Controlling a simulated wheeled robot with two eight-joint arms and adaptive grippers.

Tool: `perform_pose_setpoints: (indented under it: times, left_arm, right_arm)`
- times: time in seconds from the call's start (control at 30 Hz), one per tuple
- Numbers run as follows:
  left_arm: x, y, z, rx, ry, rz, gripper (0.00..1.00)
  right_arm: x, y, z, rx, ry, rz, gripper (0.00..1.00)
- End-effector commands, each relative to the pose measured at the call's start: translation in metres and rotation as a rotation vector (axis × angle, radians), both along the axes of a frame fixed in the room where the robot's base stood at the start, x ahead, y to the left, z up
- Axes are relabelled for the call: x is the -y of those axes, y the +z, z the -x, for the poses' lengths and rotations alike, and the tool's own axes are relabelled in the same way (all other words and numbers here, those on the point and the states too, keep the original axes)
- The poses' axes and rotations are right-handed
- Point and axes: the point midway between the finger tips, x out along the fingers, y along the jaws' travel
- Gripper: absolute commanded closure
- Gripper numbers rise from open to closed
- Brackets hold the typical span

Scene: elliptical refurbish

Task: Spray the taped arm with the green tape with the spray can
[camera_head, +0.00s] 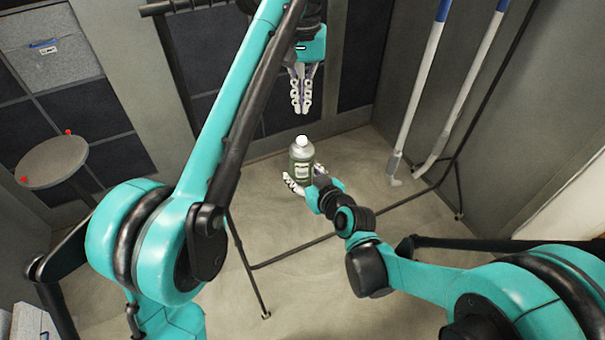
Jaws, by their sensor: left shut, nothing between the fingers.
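My left gripper (302,98) is just above the can's cap, pointing down, shut and empty. Two long white arms (423,85) (469,92) stand tilted at the upper right, side by side. Each has a blue section near the top, cut off by the picture edge. I see no clearly green tape on them.
A thin black metal frame (408,198) crosses behind my right arm. A round grey stool (53,162) with small red pieces stands at the left. Grey walls close off the back and right. Bare floor shows around the can.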

Motion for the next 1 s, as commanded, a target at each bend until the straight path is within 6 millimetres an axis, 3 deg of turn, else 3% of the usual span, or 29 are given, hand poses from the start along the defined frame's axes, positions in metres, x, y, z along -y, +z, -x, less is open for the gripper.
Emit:
perform_pose_setpoints:
  times: [0.5, 1.0]
  left_arm:
    - [0.000, -0.055, 0.000, 0.001, 0.000, 0.000, 1.00]
    - [0.000, -0.061, 0.000, 0.001, 0.000, 0.000, 1.00]
  right_arm:
    - [0.000, 0.000, 0.000, 0.001, 0.000, 0.000, 0.80]
    - [0.000, 0.000, 0.000, 0.001, 0.000, 0.000, 0.80]
